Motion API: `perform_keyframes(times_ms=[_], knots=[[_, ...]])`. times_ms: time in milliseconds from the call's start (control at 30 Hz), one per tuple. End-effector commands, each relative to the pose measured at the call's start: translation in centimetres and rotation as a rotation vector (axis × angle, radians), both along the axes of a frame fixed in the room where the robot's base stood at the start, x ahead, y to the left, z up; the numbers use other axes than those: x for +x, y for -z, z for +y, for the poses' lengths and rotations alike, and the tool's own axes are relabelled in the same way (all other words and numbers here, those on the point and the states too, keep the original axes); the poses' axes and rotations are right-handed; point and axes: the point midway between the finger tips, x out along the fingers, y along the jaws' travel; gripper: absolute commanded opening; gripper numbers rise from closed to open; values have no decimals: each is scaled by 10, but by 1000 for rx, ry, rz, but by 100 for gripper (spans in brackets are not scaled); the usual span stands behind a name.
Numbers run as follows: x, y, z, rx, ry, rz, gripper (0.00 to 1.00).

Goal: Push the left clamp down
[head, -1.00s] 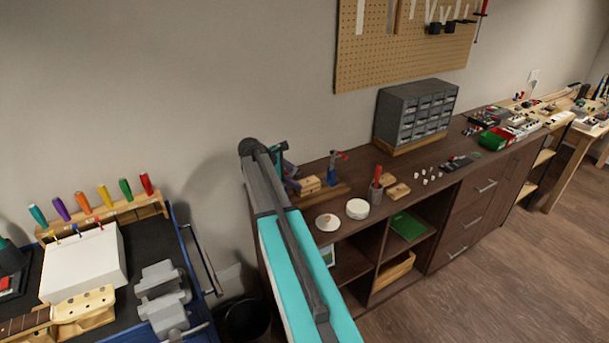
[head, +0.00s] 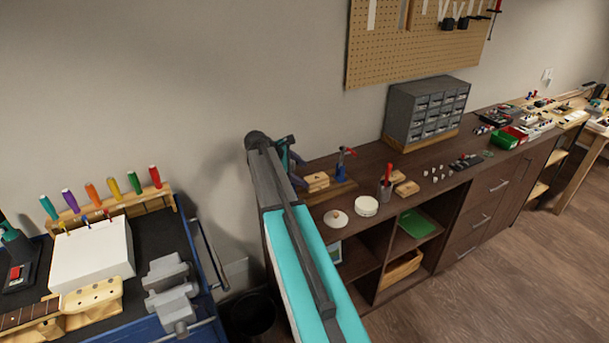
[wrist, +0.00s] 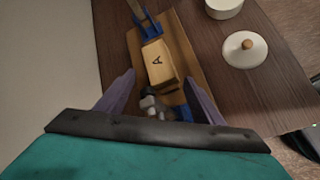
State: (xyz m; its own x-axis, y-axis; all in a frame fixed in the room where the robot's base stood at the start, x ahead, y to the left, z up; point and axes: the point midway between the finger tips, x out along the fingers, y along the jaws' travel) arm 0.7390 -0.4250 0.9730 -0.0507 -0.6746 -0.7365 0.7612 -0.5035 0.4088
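A wooden block marked A (wrist: 158,62) lies on a brown board (wrist: 182,45) in the wrist view. A blue clamp with a light handle (wrist: 149,24) stands at the board's far end; in the head view the right clamp (head: 341,163) shows a red handle. The left clamp (wrist: 183,112), blue with a grey metal part, is at the near end of the board, partly hidden by my gripper. My gripper (wrist: 159,78) is open, its purple fingers wide apart on either side of the left clamp and the block's near end. I cannot tell whether it touches the clamp.
A cup with a red tool (head: 385,189) and a grey drawer cabinet (head: 428,108) are farther along the bench. The wall is close on the left.

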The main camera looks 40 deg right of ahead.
Motion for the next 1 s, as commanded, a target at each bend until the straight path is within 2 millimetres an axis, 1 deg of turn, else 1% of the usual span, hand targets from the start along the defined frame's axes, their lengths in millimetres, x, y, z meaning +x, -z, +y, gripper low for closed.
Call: perform_keyframes(times_ms=[267,700,800,1000], knots=[[2,-25,25,-1,-4,-2,60],[3,-72,69,0,-3,-1,60],[4,-81,77,0,-4,-2,60],[4,-91,86,1,-4,1,60]])
